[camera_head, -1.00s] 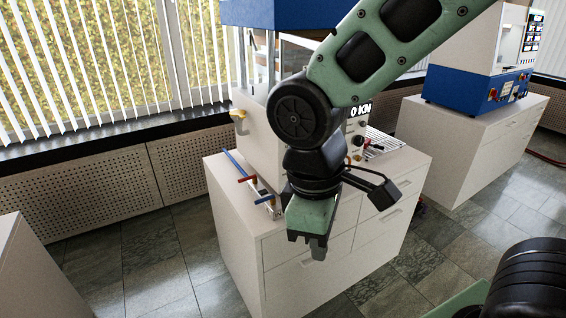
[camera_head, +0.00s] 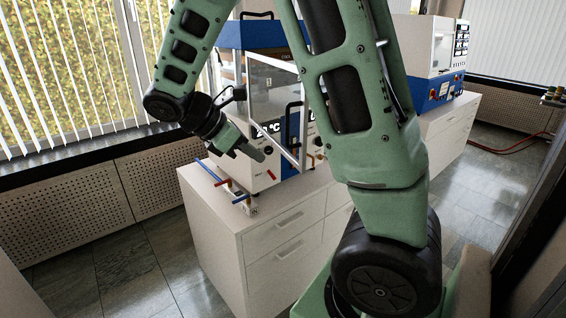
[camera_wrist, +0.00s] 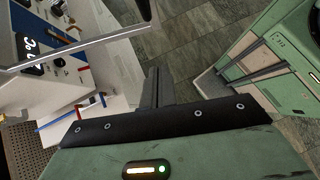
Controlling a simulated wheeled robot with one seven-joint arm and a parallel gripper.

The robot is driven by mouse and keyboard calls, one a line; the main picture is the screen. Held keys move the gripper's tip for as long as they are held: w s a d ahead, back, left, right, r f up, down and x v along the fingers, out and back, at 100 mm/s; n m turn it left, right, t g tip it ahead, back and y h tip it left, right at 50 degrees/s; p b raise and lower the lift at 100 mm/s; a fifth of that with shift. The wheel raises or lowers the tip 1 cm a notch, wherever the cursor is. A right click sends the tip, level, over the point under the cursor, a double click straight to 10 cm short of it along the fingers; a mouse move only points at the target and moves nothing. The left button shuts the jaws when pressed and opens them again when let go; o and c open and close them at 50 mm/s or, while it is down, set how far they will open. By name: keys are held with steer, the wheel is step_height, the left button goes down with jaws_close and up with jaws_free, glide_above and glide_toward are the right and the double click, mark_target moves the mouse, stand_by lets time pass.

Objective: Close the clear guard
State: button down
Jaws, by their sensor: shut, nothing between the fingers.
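The clear guard (camera_head: 273,88) is a see-through panel in a pale frame on the front of the press (camera_head: 262,178). It stands swung out from the press, with its lower bar jutting forward. A black handle (camera_head: 290,124) is on its free side. In the wrist view the guard's pale bar (camera_wrist: 90,47) crosses the upper left. My gripper (camera_head: 260,155) is shut and empty, just left of the guard's lower bar in the head view. Its fingers also show in the wrist view (camera_wrist: 153,86), below the bar. I cannot tell whether they touch the guard.
The press stands on a white cabinet (camera_head: 285,230). Red and blue handled fittings (camera_head: 228,184) lie at its left end. A second blue-based machine (camera_head: 437,90) stands on another cabinet at the right. My own arm hides part of the middle. Tiled floor (camera_head: 140,270) is clear at left.

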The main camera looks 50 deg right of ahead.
mark_target(300, 171)
steer(key=shift+s+d+f+p, duration=0.45)
steer(key=shift+s+d+f, duration=0.3)
steer(key=shift+d, duration=0.55)
steer(key=shift+s+d+f+p, duration=0.4)
steer(key=shift+s+d+f, duration=0.4)
steer(key=shift+d, duration=0.45)
steer(key=shift+s+d+f+p, duration=0.55)
steer(key=shift+d+f, duration=0.3)
steer(key=shift+d, duration=0.45)
